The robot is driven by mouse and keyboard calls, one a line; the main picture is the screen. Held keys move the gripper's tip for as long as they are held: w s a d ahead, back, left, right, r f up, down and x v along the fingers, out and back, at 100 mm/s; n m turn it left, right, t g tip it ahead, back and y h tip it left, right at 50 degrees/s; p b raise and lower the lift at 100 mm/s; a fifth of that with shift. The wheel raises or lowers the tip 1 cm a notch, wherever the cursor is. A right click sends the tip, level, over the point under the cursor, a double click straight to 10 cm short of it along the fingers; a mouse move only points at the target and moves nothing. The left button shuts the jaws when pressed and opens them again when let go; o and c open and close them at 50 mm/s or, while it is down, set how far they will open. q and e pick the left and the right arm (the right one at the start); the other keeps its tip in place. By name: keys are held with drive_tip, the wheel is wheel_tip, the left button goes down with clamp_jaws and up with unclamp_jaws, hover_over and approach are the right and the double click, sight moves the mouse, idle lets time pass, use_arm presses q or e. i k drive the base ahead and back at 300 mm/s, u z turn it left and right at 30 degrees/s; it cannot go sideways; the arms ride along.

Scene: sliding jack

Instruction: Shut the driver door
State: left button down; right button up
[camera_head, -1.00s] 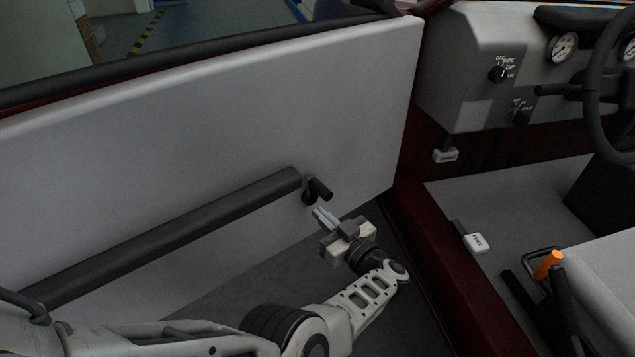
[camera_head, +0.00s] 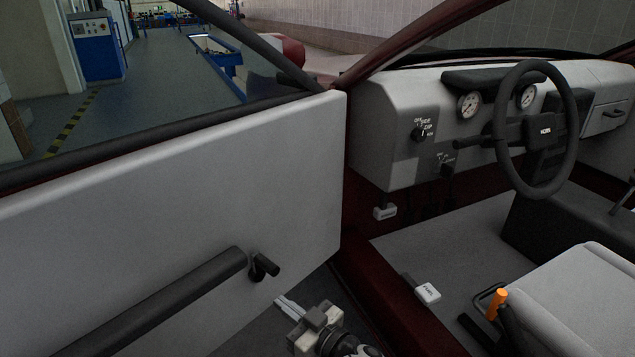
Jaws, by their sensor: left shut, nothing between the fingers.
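The driver door (camera_head: 190,205) stands open on the left in the head view, its pale grey inner panel facing me. A dark armrest bar (camera_head: 165,305) runs along the panel, with a small black door handle (camera_head: 263,266) at its right end. My left gripper (camera_head: 285,304) is at the bottom middle, just below and right of the handle. Its fingers are together and hold nothing. It looks apart from the handle. Most of my left arm is below the picture. My right gripper is not in view.
The dark red door sill (camera_head: 390,295) runs beside my gripper. To its right are the steering wheel (camera_head: 543,130), the dashboard (camera_head: 400,125), a white-tipped FUEL lever (camera_head: 428,293), an orange-topped lever (camera_head: 497,303) and the grey seat (camera_head: 585,300). Through the window a workshop floor shows.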

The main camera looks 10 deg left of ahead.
sight(142, 243)
drive_tip(key=k, duration=1)
